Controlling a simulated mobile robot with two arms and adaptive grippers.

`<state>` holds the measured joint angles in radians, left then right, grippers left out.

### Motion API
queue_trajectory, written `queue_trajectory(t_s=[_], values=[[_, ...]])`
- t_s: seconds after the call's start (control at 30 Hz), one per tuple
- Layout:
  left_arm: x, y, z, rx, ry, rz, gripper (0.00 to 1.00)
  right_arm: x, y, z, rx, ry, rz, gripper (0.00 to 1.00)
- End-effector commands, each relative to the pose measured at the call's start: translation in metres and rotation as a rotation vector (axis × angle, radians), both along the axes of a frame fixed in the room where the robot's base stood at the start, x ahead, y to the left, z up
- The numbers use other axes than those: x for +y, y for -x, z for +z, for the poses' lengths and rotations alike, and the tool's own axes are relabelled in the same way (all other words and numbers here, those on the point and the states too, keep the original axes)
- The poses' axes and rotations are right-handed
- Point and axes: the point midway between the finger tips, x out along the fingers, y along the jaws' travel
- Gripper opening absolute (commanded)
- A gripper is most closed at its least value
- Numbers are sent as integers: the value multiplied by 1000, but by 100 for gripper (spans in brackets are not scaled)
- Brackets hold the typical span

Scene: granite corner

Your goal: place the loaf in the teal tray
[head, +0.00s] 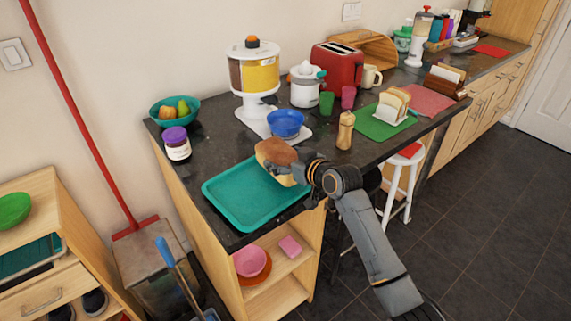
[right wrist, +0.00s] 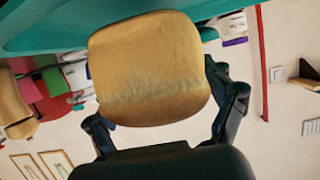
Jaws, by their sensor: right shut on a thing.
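The loaf (head: 274,156) is brown and rounded, at the right back edge of the teal tray (head: 236,213). The tray lies empty otherwise on the dark counter. My right gripper (head: 296,172) is shut on the loaf, its arm coming in from the lower right. In the right wrist view the loaf (right wrist: 148,70) fills the space between the two dark fingers (right wrist: 165,112), with the teal tray (right wrist: 45,25) close along the top. I cannot tell whether the loaf touches the tray. My left gripper is not in view.
Behind the tray stand a cereal dispenser (head: 254,78) and a blue bowl (head: 285,123). A purple-lidded jar (head: 177,145) is at the left, and a wooden pepper mill (head: 345,131) is to the right. The tray's left and front parts are bare.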

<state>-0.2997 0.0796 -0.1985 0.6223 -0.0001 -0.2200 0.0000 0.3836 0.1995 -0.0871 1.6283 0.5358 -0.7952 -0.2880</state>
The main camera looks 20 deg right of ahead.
Motion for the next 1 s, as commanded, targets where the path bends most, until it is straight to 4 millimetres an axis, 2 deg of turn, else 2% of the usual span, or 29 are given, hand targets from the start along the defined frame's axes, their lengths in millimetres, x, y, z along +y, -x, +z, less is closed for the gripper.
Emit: queue_trajectory(t_s=[0.07, 0.17, 0.47, 0.5, 0.57, 1.0], values=[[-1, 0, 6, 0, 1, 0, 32, -2, 1, -13, 7, -1, -3, 45], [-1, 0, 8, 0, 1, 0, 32, -3, 1, -22, 3, 0, -3, 45], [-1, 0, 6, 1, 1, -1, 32, -3, 1, -24, 1, 1, -3, 45], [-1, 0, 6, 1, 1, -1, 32, -3, 1, -25, 2, 2, -3, 87], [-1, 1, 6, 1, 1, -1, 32, -3, 1, -25, 3, 1, -3, 99], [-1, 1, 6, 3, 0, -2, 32, -4, 3, -24, 3, 2, -3, 100]])
